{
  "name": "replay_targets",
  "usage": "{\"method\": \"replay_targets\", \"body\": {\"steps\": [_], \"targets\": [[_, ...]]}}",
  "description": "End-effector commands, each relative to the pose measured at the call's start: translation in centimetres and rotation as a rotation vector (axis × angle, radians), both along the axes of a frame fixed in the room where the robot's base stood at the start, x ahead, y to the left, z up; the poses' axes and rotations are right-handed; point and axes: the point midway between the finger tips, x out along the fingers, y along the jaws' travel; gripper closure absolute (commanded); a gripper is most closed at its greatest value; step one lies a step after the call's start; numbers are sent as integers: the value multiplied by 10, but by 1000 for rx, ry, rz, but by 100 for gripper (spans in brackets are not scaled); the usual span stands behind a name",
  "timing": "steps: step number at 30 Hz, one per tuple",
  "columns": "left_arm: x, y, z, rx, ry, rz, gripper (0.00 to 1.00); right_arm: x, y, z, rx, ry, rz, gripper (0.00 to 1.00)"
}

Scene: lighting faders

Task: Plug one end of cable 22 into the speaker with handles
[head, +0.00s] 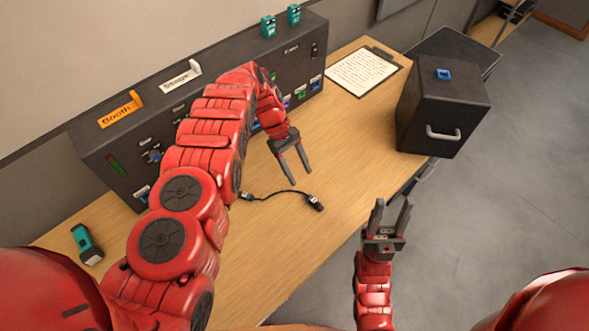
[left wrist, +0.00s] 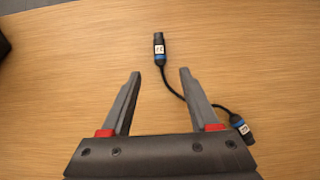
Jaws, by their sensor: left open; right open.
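A short black cable (head: 279,193) with a blue-ringed plug at each end lies on the wooden table. In the left wrist view one plug (left wrist: 159,46) lies beyond and between my fingertips, and the other plug (left wrist: 241,130) lies to the right; their white labels are too small to read surely. My left gripper (head: 294,169) is open and empty above the table, behind the cable; it also shows in the left wrist view (left wrist: 160,72). My right gripper (head: 392,209) is open and empty off the table's right edge. The black speaker (head: 441,108) with a light handle (head: 443,133) stands at the right.
A black panel (head: 125,165) with orange Booth and white Stage tags runs along the wall; my left arm hides part of it. A clipboard (head: 363,72) lies behind. A teal device (head: 86,243) lies at front left. Table around the cable is clear.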

Motion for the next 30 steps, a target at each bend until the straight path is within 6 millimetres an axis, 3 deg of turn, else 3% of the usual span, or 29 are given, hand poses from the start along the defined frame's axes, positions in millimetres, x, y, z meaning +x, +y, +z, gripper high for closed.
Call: {"method": "replay_targets", "body": {"steps": [5,11,18,30], "targets": [[-6,-5,-9,1,-1,-1,39,0,0,9,0,0,0,53],[-17,-16,-34,2,-3,-1,39,0,0,16,0,0,0,53],[-30,-30,-64,1,-6,-1,39,0,0,5,0,0,0,53],[-33,-34,-70,2,-8,1,41,0,0,4,0,0,0,53]]}}
